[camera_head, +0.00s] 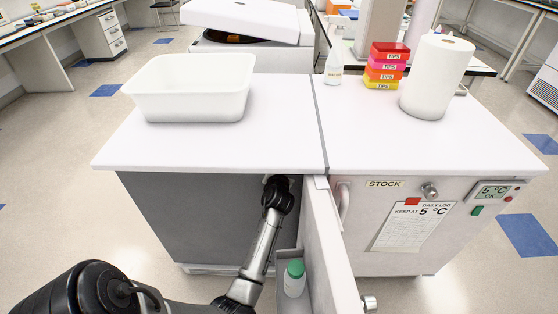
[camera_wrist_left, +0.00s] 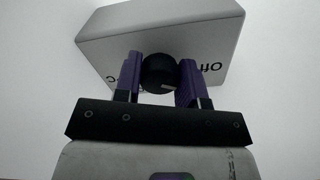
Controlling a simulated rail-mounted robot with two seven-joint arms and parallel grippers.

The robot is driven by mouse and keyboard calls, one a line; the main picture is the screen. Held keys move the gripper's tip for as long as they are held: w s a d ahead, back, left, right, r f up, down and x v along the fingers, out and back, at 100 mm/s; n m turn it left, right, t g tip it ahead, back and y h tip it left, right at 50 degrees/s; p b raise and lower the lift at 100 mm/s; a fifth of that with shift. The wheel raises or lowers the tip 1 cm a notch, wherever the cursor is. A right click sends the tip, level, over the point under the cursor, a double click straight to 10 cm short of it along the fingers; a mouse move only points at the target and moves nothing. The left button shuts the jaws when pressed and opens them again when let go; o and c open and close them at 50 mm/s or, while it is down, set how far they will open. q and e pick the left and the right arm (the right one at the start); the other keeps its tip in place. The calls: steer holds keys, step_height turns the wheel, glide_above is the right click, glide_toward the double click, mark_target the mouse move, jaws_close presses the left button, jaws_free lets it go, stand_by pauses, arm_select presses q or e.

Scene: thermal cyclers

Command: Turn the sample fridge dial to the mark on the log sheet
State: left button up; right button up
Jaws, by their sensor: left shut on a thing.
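The open fridge's door (camera_head: 325,245) stands out towards me. My left arm reaches into the dark opening beside it, with the left gripper (camera_head: 277,190) under the worktop, its fingertips hard to see there. In the left wrist view the purple fingers (camera_wrist_left: 160,88) are shut on a round black dial (camera_wrist_left: 158,70). The dial sits on a pale box (camera_wrist_left: 190,32) with upside-down lettering, "off" on the right and a partly hidden "C". The dial's pointer setting cannot be read. The log sheet (camera_head: 405,229), on the STOCK unit's front, reads "KEEP AT 5 °C". My right gripper is not in view.
A green-capped bottle (camera_head: 294,279) stands in the open door's shelf, close to my left arm. The STOCK unit (camera_head: 365,255) is closed, with a small display (camera_head: 492,191) showing 5 °C. A white tub (camera_head: 190,101), tip boxes (camera_head: 384,75) and paper roll (camera_head: 436,78) stand on top.

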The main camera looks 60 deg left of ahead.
arm_select(q)
steer(key=m+p, duration=0.1)
steer(key=m, duration=0.2)
steer(key=shift+r, duration=0.1)
steer(key=shift+m+p, duration=0.6)
steer(key=shift+m, duration=0.5)
steer(key=o, duration=0.9)
steer(key=shift+s, duration=0.1)
